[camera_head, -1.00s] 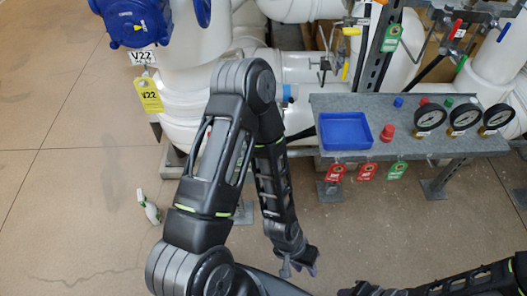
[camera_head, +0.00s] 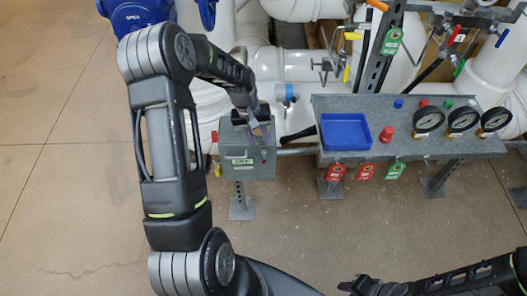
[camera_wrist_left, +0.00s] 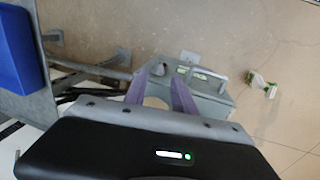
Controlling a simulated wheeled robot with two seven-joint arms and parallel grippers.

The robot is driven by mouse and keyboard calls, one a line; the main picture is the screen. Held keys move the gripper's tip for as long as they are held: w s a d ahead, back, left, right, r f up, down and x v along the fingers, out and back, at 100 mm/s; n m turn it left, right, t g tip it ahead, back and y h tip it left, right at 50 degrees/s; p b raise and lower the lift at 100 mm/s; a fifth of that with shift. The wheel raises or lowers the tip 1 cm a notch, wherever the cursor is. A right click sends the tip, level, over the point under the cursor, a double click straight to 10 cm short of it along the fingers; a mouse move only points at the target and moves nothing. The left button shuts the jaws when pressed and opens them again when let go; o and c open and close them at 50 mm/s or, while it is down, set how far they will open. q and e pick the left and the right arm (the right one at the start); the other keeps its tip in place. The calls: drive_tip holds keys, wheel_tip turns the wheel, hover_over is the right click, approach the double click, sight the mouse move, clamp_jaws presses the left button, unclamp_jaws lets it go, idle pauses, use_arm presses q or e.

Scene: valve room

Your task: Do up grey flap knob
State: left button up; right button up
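A grey box (camera_head: 236,160) with a green-and-white label stands on a post left of the bench. My left gripper (camera_head: 258,130) is over the box's top right part, fingers pointing down. In the left wrist view its two purple fingers (camera_wrist_left: 160,84) are spread apart, with the grey box (camera_wrist_left: 212,104) beyond them. A small dark grey round piece (camera_wrist_left: 158,69), possibly the knob, shows between the fingertips. I cannot tell whether they touch it. A silver bar handle (camera_wrist_left: 208,70) is on the box. My right gripper (camera_head: 362,288) is low at the bottom edge, its fingers unclear.
A grey bench (camera_head: 420,148) right of the box carries a blue tray (camera_head: 346,131), a red knob (camera_head: 387,134) and gauges (camera_head: 429,118). Tags hang from its front edge. White pipes (camera_head: 285,64) stand behind. The floor (camera_head: 75,200) at left is open.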

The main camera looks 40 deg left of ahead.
sight(264, 152)
use_arm(q)
drive_tip(key=shift+w+d+f+p, duration=0.15)
drive_tip(key=shift+d+f, duration=0.05)
drive_tip(key=shift+f, duration=1.1)
drive_tip(key=shift+w+d+f+p, duration=0.1)
drive_tip(key=shift+w+d+f, duration=0.1)
drive_tip(key=shift+f, duration=1.1)
drive_tip(key=shift+w+d+f+p, duration=0.1)
drive_tip(key=shift+d+f+p, duration=0.1)
drive_tip(key=shift+f, duration=1.1)
drive_tip(key=shift+c, duration=0.2)
clamp_jaws()
